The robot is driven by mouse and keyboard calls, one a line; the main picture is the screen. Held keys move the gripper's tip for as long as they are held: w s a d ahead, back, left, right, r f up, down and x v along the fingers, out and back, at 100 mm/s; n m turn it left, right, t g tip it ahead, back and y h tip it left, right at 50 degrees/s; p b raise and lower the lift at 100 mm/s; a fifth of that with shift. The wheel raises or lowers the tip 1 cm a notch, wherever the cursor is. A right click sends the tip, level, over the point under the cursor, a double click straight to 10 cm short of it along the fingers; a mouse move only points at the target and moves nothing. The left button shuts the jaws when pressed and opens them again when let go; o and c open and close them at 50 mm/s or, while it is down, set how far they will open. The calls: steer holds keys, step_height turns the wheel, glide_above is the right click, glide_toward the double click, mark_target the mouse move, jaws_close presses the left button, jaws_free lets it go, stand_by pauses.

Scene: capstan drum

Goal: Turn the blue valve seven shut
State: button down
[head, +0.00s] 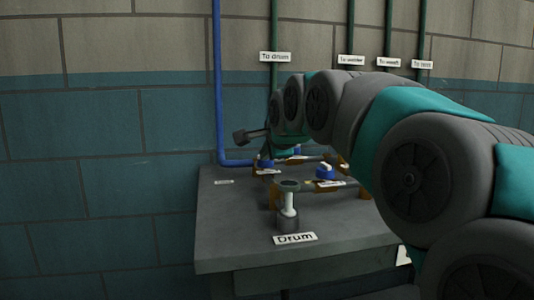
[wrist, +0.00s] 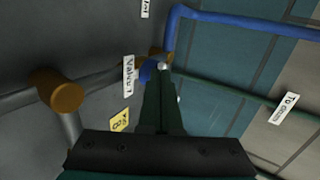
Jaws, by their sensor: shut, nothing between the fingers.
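In the wrist view a blue valve (wrist: 147,71) sits by the label "Valve 7" (wrist: 128,76), near the end of a blue pipe. My gripper (wrist: 163,88) is shut, and its fingertips are right beside the valve and cover part of it. I cannot tell whether they touch. A small pale tip (wrist: 163,66) shows just beyond the fingers. In the head view a blue knob (head: 264,163) stands where the blue pipe reaches the bench, probably the same valve. My gripper (head: 269,150) is just above it, and its fingertips are hard to make out. The valve's handle direction is unclear.
Another blue valve (head: 326,171) with a white handle stands to the right. A short post (head: 288,203) stands behind the "Drum" label (head: 295,238). The blue pipe (head: 218,90) runs down the wall. The grey bench (head: 225,230) is bare at its front left.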

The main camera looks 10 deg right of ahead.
steer(key=shift+w, duration=0.25)
stand_by(0.3)
steer(key=shift+w+m+h, duration=0.1)
steer(key=shift+m+h, duration=0.2)
steer(key=shift+w+a+m+h+b, duration=0.2)
steer(key=shift+w+m+h+b, duration=0.1)
steer(key=shift+b, duration=0.15)
steer(key=shift+s, duration=0.1)
